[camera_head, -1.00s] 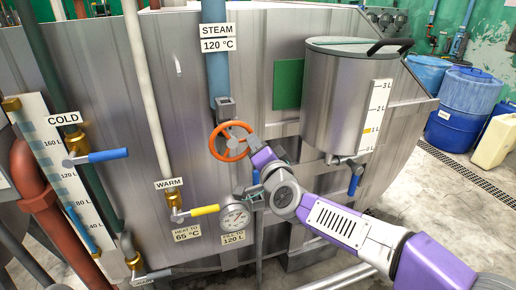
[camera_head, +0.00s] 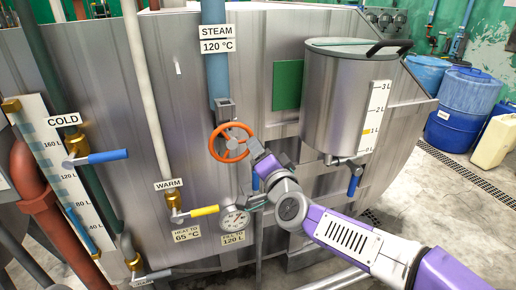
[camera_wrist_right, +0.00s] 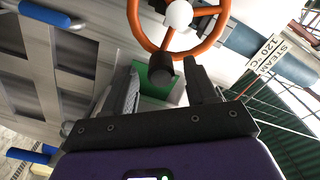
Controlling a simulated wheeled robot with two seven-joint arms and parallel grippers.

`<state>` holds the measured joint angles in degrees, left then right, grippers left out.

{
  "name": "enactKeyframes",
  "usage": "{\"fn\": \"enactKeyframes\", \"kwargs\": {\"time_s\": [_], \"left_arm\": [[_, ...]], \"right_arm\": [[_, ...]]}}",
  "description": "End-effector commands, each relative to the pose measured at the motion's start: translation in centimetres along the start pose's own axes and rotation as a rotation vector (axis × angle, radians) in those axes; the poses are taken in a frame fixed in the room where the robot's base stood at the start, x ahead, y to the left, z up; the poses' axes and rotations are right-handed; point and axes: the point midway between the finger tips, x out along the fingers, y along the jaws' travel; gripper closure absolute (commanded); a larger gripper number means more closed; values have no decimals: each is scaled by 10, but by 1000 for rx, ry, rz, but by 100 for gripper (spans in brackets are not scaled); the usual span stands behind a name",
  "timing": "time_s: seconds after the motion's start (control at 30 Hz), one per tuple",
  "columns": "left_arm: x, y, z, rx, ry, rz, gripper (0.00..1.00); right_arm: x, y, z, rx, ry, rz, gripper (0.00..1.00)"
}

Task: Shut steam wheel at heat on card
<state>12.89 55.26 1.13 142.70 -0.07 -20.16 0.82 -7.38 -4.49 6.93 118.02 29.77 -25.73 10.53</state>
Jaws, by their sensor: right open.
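The orange steam wheel (camera_head: 216,146) sits on the blue steam pipe (camera_head: 217,73) below the "STEAM 120 °C" label. The wheel (camera_wrist_right: 133,22) also shows at the top of the right wrist view, with a pale hub and a dark knob (camera_wrist_right: 160,70). My right gripper (camera_head: 254,150) is just right of the wheel. In the right wrist view its two fingers (camera_wrist_right: 163,84) are apart, with the dark knob ahead between them. I cannot tell if they touch. The "HEAT TO 65 °C" card (camera_head: 187,234) is below the wheel. The dial gauge (camera_head: 234,218) beside it is too small to read. My left gripper is out of view.
A yellow-handled warm valve (camera_head: 204,210) and blue-handled cold valve (camera_head: 106,156) are to the left. A steel pot (camera_head: 336,100) with a blue tap (camera_head: 353,185) hangs above my right arm. Blue drums (camera_head: 458,125) stand on the floor at right.

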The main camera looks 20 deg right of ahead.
Motion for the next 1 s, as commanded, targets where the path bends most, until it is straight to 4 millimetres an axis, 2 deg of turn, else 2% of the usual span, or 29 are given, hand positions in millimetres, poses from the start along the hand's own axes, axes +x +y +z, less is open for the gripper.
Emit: {"fn": "enactKeyframes", "kwargs": {"time_s": [0.03,0.2,0.4,0.87,0.97,1.0], "left_arm": [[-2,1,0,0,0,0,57],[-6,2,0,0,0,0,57],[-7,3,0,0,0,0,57],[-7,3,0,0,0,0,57],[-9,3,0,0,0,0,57],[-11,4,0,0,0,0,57]], "right_arm": [[-10,-2,-1,0,1,-2,43],[-35,-1,-1,0,0,-1,43],[-49,0,0,0,-2,1,43],[-50,1,1,-1,-4,3,43],[-42,13,11,-19,-30,31,43],[-37,24,20,-35,-53,55,43]]}}
